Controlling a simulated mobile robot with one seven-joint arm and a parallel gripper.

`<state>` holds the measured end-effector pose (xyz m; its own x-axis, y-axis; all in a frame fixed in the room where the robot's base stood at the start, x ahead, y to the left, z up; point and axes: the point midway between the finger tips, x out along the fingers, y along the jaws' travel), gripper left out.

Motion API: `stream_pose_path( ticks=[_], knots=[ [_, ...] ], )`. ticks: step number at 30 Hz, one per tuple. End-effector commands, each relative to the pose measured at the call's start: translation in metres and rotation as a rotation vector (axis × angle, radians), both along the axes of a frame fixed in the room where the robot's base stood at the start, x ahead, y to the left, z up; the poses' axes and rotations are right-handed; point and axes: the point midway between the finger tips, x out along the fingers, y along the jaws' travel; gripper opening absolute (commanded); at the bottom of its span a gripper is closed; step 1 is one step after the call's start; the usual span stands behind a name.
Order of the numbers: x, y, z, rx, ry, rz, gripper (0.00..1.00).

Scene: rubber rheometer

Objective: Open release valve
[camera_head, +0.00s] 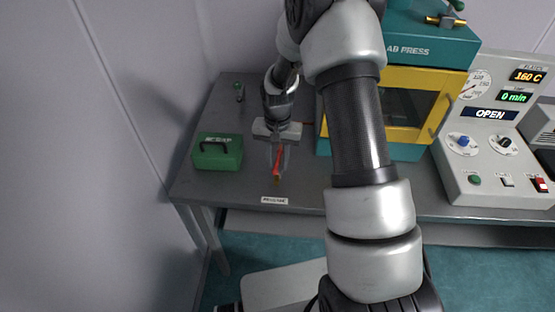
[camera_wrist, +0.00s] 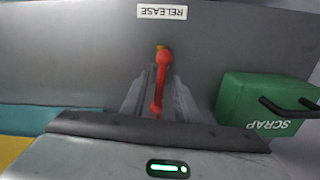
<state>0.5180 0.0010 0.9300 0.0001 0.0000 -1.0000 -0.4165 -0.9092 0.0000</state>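The release valve's red lever (camera_wrist: 162,75) shows in the wrist view, with a round red knob-like end and a small brass part beside it, near the white RELEASE label (camera_wrist: 162,12). In the head view the red lever (camera_head: 277,165) lies near the table's front edge, behind the label (camera_head: 273,200). My gripper (camera_wrist: 160,88) points down over the lever, its two grey fingers apart on either side of it. Small gaps show between the fingers and the lever. The gripper also shows in the head view (camera_head: 278,168). Part of the lever is hidden by my gripper.
A green SCRAP box (camera_head: 217,152) with a dark handle stands close to the left of my gripper in the head view. The teal and yellow lab press (camera_head: 410,77) stands to the right, partly behind my arm. A control panel (camera_head: 493,165) reading OPEN is farther right.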

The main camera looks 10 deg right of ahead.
Motion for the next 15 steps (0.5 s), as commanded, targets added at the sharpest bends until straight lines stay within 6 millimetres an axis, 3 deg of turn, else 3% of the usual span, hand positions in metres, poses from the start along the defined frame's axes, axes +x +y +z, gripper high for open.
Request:
stream_pose_path(
  ticks=[7,12,15],
  knots=[
    [0.0001,0.0,-0.0005,0.0,0.0,0.0,0.26],
    [0.0,0.0001,-0.0004,0.0,0.0,0.0,0.0],
    [0.0,0.0001,-0.0004,0.0,0.0,0.0,0.0]
  ],
)
